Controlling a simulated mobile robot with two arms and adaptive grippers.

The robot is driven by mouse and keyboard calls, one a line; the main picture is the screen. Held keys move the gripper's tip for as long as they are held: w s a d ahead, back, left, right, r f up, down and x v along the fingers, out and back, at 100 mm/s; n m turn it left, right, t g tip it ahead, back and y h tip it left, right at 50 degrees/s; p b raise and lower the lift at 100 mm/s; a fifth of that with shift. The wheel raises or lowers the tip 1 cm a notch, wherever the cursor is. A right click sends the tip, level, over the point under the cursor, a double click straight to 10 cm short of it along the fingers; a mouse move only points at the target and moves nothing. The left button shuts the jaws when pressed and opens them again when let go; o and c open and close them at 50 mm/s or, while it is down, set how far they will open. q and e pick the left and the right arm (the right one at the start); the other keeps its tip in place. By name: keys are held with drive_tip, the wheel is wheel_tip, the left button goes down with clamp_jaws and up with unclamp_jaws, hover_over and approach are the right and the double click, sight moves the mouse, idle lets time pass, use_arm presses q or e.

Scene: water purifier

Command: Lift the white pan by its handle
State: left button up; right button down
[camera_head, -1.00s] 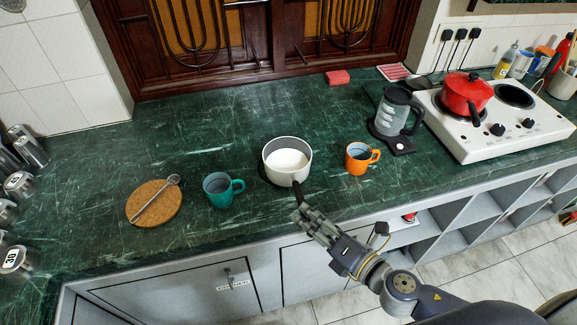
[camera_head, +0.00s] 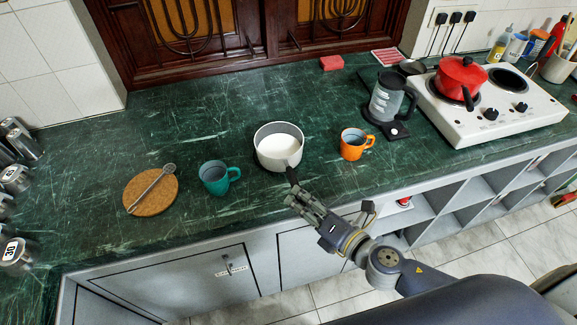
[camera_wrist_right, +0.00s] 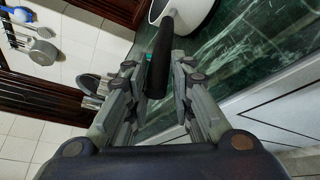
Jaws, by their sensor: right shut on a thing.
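The white pan (camera_head: 279,152), with white liquid inside, is upright at the counter's front between the teal mug (camera_head: 214,179) and the orange mug (camera_head: 354,147). Its dark handle (camera_head: 291,174) points toward me. My right gripper (camera_head: 293,192) is shut on the handle. In the right wrist view the black handle (camera_wrist_right: 159,60) runs between the fingers of my gripper (camera_wrist_right: 155,80), and part of the pan (camera_wrist_right: 188,12) shows at the top. I cannot tell whether the pan's base is clear of the counter. My left gripper is not in view.
A cork mat (camera_head: 150,201) with a spoon lies at left. A kettle (camera_head: 387,98) and a white stove (camera_head: 500,120) with a red pot (camera_head: 461,74) stand at right. A red sponge (camera_head: 331,63) lies at the back. The counter behind the pan is clear.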

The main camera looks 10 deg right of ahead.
drive_tip(key=shift+r, duration=0.25)
drive_tip(key=shift+r+p, duration=0.4)
drive_tip(key=shift+r, duration=1.3)
drive_tip(key=s+a+r+b, duration=0.1)
drive_tip(key=s+a+b, duration=0.3)
drive_tip(key=s, duration=1.1)
drive_tip(key=shift+a+r, duration=0.15)
drive_tip(key=shift+a, duration=0.4)
drive_tip(key=shift+r, duration=0.1)
